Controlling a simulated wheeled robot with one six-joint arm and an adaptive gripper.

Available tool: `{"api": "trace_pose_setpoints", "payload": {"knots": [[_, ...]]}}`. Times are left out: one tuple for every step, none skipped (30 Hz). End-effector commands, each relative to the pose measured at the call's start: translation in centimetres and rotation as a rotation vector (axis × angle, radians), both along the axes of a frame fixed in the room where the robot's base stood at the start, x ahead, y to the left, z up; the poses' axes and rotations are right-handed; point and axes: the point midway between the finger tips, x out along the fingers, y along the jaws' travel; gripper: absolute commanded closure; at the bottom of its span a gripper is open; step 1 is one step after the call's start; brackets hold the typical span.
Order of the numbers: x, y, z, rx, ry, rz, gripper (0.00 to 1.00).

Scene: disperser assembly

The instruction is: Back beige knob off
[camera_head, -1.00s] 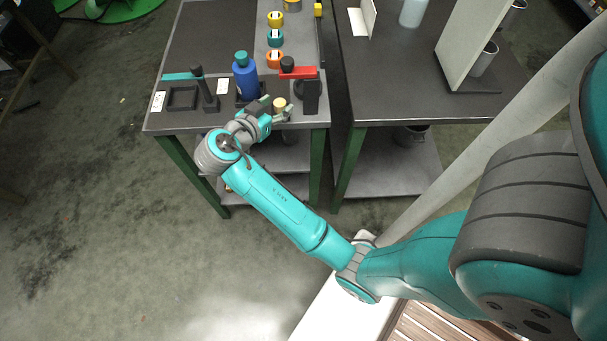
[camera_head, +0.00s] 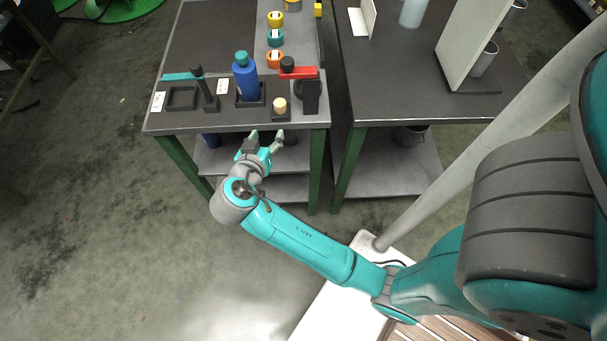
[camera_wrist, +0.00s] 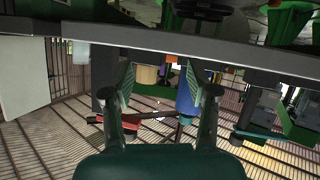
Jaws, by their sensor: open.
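The beige knob (camera_head: 280,104) sits upright on a small black block (camera_head: 281,116) near the front edge of the table. My gripper (camera_head: 266,138) is open and empty, just off the table's front edge, apart from the knob, with its fingers pointing toward the table. In the wrist view the scene appears upside down. There the beige knob (camera_wrist: 146,75) shows between the two spread fingers of my gripper (camera_wrist: 165,88), beyond the table edge.
A blue bottle with a teal cap (camera_head: 245,80) stands left of the knob. A black stand with a red lever (camera_head: 299,73) is on its right. A black upright handle (camera_head: 204,90) and a square frame (camera_head: 182,97) are farther left. The table's front edge (camera_head: 215,129) separates gripper and knob.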

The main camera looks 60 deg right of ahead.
Motion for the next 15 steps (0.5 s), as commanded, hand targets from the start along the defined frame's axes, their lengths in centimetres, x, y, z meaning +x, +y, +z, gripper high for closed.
{"api": "trace_pose_setpoints", "payload": {"knots": [[-0.4,0.0,-0.7,-0.001,0.017,0.033,0.41],[-0.6,0.0,-1.1,-0.001,0.027,0.052,0.41],[-0.8,0.1,-1.6,-0.001,0.037,0.08,0.41],[-0.9,0.2,-2.0,-0.001,0.045,0.1,0.41],[-1.1,0.3,-2.3,-0.001,0.053,0.12,0.41],[-1.3,0.4,-2.8,0.0,0.062,0.147,0.41],[-1.5,0.4,-3.1,0.0,0.068,0.166,0.41],[-1.7,0.5,-3.4,0.001,0.076,0.186,0.41],[-1.9,0.7,-3.8,0.002,0.084,0.213,0.41],[-2.2,0.8,-4.2,0.003,0.091,0.231,0.41],[-2.4,0.9,-4.5,0.004,0.098,0.252,0.41],[-2.7,1.1,-4.9,0.005,0.105,0.278,0.41],[-2.9,1.2,-5.2,0.008,0.111,0.296,0.41],[-3.1,1.4,-5.5,0.007,0.115,0.316,0.41],[-3.5,1.6,-5.9,0.01,0.122,0.341,0.41]]}}
